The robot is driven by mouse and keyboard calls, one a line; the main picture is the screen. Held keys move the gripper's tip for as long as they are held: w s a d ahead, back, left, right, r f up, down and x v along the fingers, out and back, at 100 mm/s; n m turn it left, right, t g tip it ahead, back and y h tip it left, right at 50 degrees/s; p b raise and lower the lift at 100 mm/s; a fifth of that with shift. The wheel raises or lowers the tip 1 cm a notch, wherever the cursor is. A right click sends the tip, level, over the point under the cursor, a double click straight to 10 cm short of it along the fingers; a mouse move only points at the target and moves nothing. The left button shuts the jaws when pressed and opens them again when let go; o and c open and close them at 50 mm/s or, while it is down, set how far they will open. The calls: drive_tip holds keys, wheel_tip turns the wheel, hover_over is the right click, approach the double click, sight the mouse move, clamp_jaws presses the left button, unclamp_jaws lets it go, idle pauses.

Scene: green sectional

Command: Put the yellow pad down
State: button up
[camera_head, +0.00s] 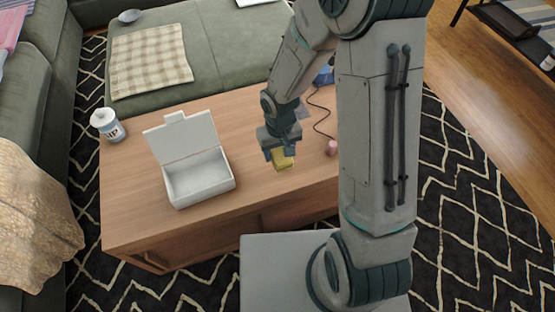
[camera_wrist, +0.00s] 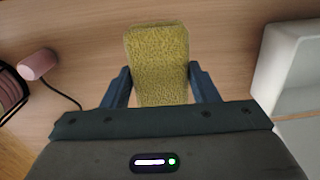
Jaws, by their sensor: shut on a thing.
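The yellow pad (camera_head: 282,160) is a small, rough-textured block in the head view, at the right half of the wooden table (camera_head: 130,205). In the wrist view the pad (camera_wrist: 157,55) stands out between the two blue fingers. My gripper (camera_head: 279,154) points down over the table and is shut on the pad. In the wrist view my gripper (camera_wrist: 160,85) has a finger against each side of the pad. The pad is low over the tabletop; I cannot tell whether it touches the wood.
An open white box (camera_head: 199,180) stands left of the pad; its edge shows in the wrist view (camera_wrist: 290,65). A pink object (camera_head: 332,147) with a dark cable lies right of the pad. Wood between box and pad is clear.

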sight(277, 158)
drive_tip(key=shift+w+a+f, duration=0.2)
drive_tip(key=shift+a+f, duration=0.05)
drive_tip(key=shift+f, duration=0.2)
drive_tip(key=shift+f+b, duration=0.95)
drive_tip(key=shift+f, duration=0.8)
drive_tip(key=shift+f, duration=0.25)
drive_tip(key=o, duration=0.9)
drive_tip(key=shift+r, duration=0.1)
drive_tip(key=shift+r, duration=0.1)
